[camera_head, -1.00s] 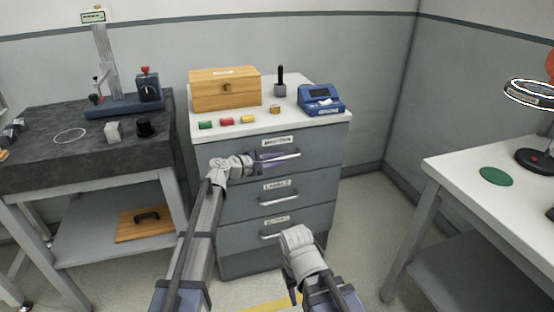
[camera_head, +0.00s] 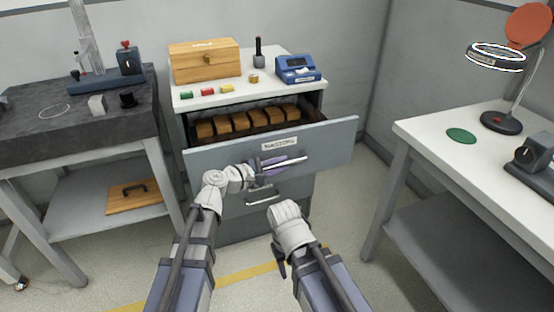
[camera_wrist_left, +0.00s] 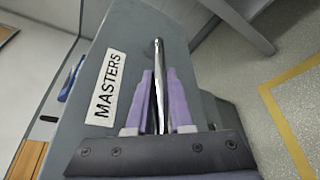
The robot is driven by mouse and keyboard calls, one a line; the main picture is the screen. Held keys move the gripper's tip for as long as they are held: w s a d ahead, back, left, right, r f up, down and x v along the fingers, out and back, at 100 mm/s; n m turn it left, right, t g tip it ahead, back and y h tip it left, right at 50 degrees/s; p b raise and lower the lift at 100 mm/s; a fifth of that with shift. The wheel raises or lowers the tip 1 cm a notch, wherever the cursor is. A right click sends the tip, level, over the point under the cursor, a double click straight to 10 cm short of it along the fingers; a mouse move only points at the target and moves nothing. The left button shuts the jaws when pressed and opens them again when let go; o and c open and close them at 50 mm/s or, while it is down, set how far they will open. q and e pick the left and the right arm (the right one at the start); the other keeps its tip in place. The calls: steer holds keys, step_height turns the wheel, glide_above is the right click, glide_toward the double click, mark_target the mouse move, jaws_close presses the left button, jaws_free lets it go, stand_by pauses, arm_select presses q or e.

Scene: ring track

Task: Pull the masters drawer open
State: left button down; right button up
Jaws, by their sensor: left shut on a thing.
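The masters drawer (camera_head: 325,137) is the top drawer of the grey cabinet. It stands well out from the cabinet, and a row of several wooden blocks (camera_head: 238,121) shows inside. Its label MASTERS (camera_wrist_left: 108,88) is readable in the left wrist view. My left gripper (camera_head: 270,168) is shut on the drawer's bar handle (camera_head: 292,162); in the left wrist view its purple fingers (camera_wrist_left: 158,98) lie on both sides of the bar. My right arm (camera_head: 290,228) is low in front of the cabinet; its fingers point down and their opening cannot be made out.
A wooden box (camera_head: 205,62), small coloured blocks and a blue device (camera_head: 297,69) stand on the cabinet top. A dark stone bench (camera_head: 60,120) is at left and a white table (camera_head: 440,125) at right. Open floor lies between cabinet and table.

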arm_select(q)
steer(key=shift+s+d, duration=0.15)
steer(key=shift+s, duration=0.4)
steer(key=c, duration=1.1)
jaws_free()
steer(key=p+v, duration=0.1)
steer(key=v, duration=0.6)
steer(key=shift+s+a+p, duration=0.25)
steer(key=shift+a+p, duration=0.05)
steer(key=shift+p, duration=0.05)
steer(key=shift+a, duration=0.1)
